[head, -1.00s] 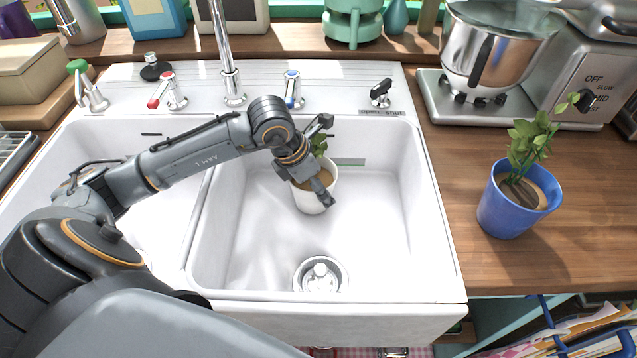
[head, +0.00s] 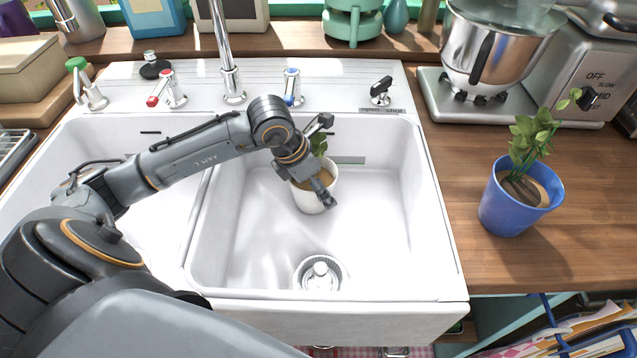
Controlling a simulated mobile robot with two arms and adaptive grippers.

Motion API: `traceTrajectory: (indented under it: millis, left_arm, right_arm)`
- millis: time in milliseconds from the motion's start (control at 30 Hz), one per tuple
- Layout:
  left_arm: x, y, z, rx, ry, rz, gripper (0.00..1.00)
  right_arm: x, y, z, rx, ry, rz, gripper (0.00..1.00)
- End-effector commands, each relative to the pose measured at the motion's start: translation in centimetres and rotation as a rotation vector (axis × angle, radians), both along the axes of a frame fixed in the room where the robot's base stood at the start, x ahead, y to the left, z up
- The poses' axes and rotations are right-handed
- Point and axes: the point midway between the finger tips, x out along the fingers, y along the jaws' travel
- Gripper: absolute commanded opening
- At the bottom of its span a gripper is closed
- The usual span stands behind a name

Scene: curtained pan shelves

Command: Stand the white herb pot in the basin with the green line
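The white herb pot (head: 312,200) stands upright in the right basin (head: 385,225), towards its back, with green leaves and brown soil showing. A grey-green strip (head: 348,160) marks this basin's back wall just behind the pot. My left gripper (head: 327,161) is over the pot, its two fingers spread wide apart, one above and behind the rim, the other in front of the pot's side. The gripper hides part of the plant and rim. Whether a finger touches the pot I cannot tell. My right gripper is not in view.
The left basin (head: 150,215) lies partly under my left arm. A tap (head: 228,75) rises behind the divider. A blue pot (head: 508,207) with a plant stands on the right counter, near the mixer (head: 490,60). The right basin's front is clear around the drain (head: 320,272).

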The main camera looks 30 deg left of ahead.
Motion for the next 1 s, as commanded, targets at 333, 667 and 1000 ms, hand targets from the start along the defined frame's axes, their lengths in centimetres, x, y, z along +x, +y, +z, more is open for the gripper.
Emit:
traceTrajectory:
  millis: [333,667,1000]
  left_arm:
    - [-0.4,0.3,1.0,0.003,-0.001,0.0,1.0]
    - [-2.6,1.7,7.3,0.005,-0.003,0.0,1.0]
    - [-4.0,2.4,10.9,0.001,0.0,0.0,1.0]
  right_arm:
    - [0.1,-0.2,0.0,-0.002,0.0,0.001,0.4]
    - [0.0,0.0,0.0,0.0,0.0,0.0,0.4]
    - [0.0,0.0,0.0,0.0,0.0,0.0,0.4]
